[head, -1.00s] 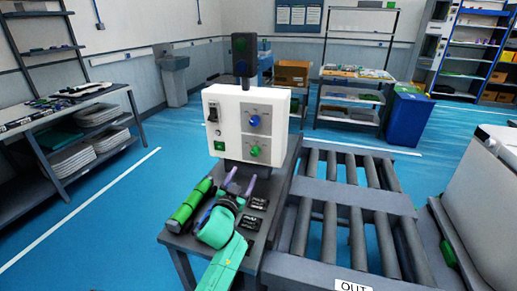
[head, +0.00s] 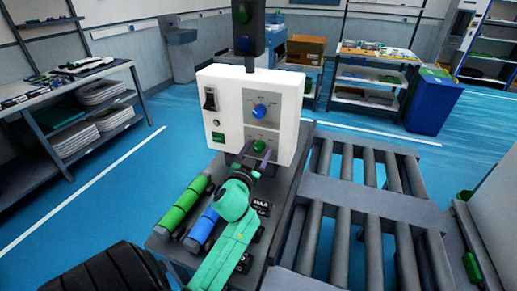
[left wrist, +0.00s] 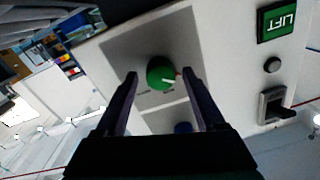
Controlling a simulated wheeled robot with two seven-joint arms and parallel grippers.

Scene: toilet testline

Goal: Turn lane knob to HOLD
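A white control box (head: 231,112) stands on a dark bench. It carries a blue knob (head: 260,111) above a green knob (head: 260,147), with small labels too fine to read. My left gripper (head: 254,153) is open, with its purple fingers pointing at the green knob. In the left wrist view the panel appears upside down. There the green knob (left wrist: 161,75) shows between the spread fingertips of my left gripper (left wrist: 160,74), with a gap on each side. Its white pointer mark faces right and slightly down. The blue knob (left wrist: 183,128) is partly hidden lower down. My right gripper is out of view.
The box also has a black switch (head: 210,98) and a green LIFT label (left wrist: 283,21). A green cylinder (head: 184,206) and a blue cylinder (head: 204,228) lie beside my left arm. A roller conveyor (head: 350,205) stands to the right.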

